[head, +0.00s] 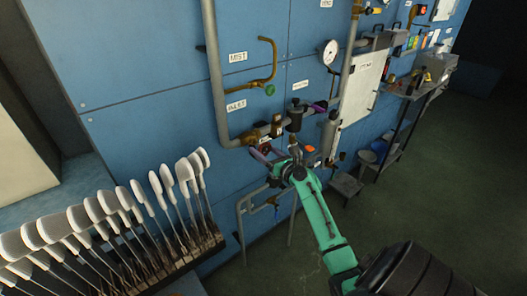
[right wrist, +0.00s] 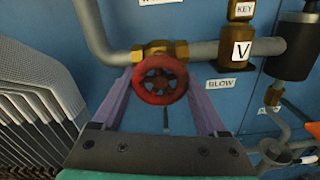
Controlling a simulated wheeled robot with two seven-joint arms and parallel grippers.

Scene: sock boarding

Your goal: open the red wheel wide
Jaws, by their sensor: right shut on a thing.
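The red wheel (right wrist: 160,86) is a round handwheel on a brass valve body (right wrist: 158,50) in a grey pipe, in the middle of the right wrist view. My right gripper (right wrist: 160,78) has its two purple fingers on either side of the wheel and is shut on it. In the head view the same gripper (head: 264,154) reaches the lower pipe on the blue wall, and its fingers and wrist hide most of the wheel. My left gripper is not in view.
A rack of upright pale sock boards (head: 110,205) stands at lower left. A brass valve tagged V (right wrist: 241,48) and a dark cylinder (right wrist: 291,50) sit right of the wheel. A gauge (head: 329,52) and white panel (head: 361,92) are further right. The green floor (head: 400,205) is open.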

